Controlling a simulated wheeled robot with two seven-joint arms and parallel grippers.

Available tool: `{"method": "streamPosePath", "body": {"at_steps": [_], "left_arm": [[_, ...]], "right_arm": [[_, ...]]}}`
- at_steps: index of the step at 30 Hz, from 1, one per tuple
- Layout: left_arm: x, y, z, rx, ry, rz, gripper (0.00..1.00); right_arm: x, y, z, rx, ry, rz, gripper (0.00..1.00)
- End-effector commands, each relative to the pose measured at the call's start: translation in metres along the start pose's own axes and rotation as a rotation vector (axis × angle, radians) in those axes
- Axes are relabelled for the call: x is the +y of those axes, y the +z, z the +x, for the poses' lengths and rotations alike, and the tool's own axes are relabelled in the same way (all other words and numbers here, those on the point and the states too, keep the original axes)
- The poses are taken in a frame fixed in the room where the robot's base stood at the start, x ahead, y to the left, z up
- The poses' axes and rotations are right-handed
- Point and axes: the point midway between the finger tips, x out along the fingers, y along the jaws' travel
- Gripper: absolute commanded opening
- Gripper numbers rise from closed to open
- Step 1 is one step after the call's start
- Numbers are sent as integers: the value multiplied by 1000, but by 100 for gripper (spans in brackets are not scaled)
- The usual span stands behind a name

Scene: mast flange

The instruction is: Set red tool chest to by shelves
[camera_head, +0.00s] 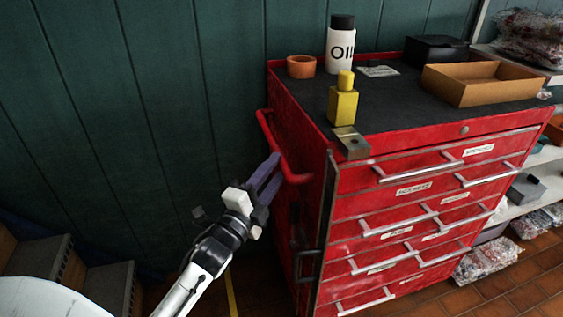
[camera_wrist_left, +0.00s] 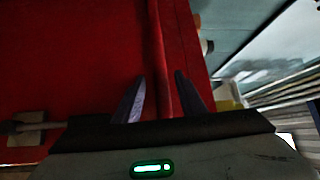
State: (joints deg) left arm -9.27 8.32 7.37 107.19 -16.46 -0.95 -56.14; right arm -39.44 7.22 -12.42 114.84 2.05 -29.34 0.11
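The red tool chest (camera_head: 345,235) stands at the right of the head view, with drawers on its front and a red side handle (camera_head: 277,145) on its left side. My left gripper (camera_head: 273,172) is at that side handle, with its purple fingers apart. In the left wrist view the fingers (camera_wrist_left: 160,100) are open, with the red handle bar (camera_wrist_left: 158,50) running between them and a gap on each side. The shelves (camera_head: 540,165) stand at the right edge of the head view, holding bagged goods. My right gripper is not in view.
On the chest's black top stand an oil bottle (camera_head: 341,45), a yellow bottle (camera_head: 343,104), an orange ring (camera_head: 301,66), a metal block (camera_head: 350,142), an open cardboard box (camera_head: 482,83) and a black box (camera_head: 436,49). A green panelled wall (camera_head: 120,110) is behind. Steps (camera_head: 105,284) are at lower left.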

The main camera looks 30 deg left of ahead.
Motion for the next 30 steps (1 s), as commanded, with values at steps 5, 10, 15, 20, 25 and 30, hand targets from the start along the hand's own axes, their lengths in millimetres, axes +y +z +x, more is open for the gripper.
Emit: {"method": "streamPosePath", "body": {"at_steps": [5, 10, 15, 20, 25, 30], "left_arm": [[0, 0, -35, 0, 2, -1, 37], [0, 0, -53, 0, 1, -2, 37], [-1, -1, -58, 1, -2, -1, 37], [-1, -1, -58, 1, -2, -1, 37], [-1, -1, -57, 1, -1, -1, 37], [1, 0, -58, -3, 7, -10, 37]], "right_arm": [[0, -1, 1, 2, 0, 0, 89], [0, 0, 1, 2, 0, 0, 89], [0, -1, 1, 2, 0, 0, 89], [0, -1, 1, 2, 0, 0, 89], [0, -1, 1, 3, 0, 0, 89], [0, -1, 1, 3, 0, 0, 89]]}}
